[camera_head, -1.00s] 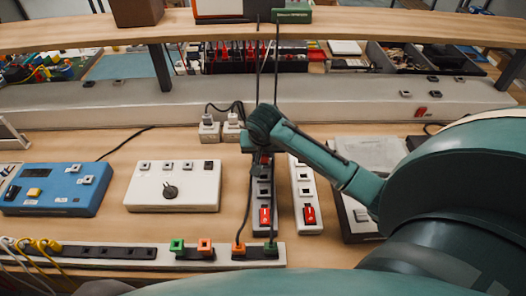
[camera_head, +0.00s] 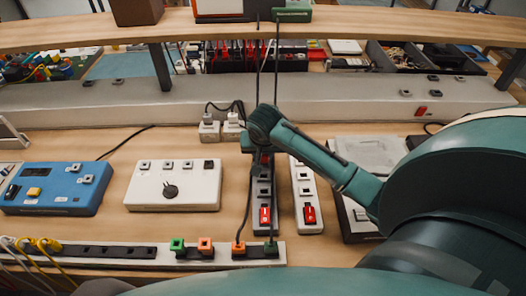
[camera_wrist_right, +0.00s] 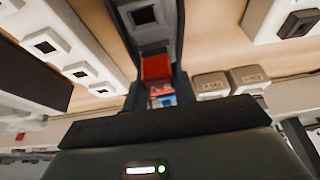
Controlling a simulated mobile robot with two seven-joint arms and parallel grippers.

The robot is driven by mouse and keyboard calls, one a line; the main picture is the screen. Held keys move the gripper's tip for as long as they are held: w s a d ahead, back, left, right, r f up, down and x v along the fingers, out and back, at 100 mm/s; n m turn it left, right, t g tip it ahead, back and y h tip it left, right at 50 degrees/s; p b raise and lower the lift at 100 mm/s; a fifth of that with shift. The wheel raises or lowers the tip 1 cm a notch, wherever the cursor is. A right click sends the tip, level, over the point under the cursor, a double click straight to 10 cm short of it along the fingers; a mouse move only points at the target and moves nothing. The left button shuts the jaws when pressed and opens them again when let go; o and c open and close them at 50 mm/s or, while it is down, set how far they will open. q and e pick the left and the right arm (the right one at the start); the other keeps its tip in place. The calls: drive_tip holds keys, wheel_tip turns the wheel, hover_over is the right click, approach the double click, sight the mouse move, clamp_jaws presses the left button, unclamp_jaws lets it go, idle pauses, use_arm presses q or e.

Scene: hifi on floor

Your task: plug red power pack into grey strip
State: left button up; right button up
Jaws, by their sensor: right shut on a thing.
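The grey power strip (camera_head: 264,190) lies lengthwise on the workbench, with dark square sockets and a red switch at its near end. It also shows in the right wrist view (camera_wrist_right: 152,36). My right gripper (camera_head: 258,146) is over its far end, pointing down. It is shut on the red power pack (camera_wrist_right: 157,68), which shows as a small red patch in the head view (camera_head: 266,158). The pack is at the strip, in line with its sockets. I cannot tell whether it is seated in a socket. My left gripper is not in view.
A white strip (camera_head: 306,190) with a red switch lies close on the right. White plugs (camera_head: 209,130) stand behind on the left. A white box (camera_head: 174,186) and a blue box (camera_head: 58,190) are to the left. A long strip (camera_head: 110,252) with coloured plugs runs along the front.

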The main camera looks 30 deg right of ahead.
idle(0.8)
drive_tip(key=o, duration=1)
drive_tip(key=shift+w+d+r+v, duration=0.2)
drive_tip(key=shift+w+v, duration=0.1)
drive_tip(key=shift+v, duration=2.8)
drive_tip(key=shift+w+d+r+v, duration=0.1)
drive_tip(key=shift+w+d+v, duration=0.15)
drive_tip(key=shift+v, duration=2.85)
drive_tip(key=shift+w+d+r+v, duration=0.15)
drive_tip(key=shift+w+v, duration=0.15)
drive_tip(key=shift+v, duration=2.8)
drive_tip(key=shift+s+f, duration=0.1)
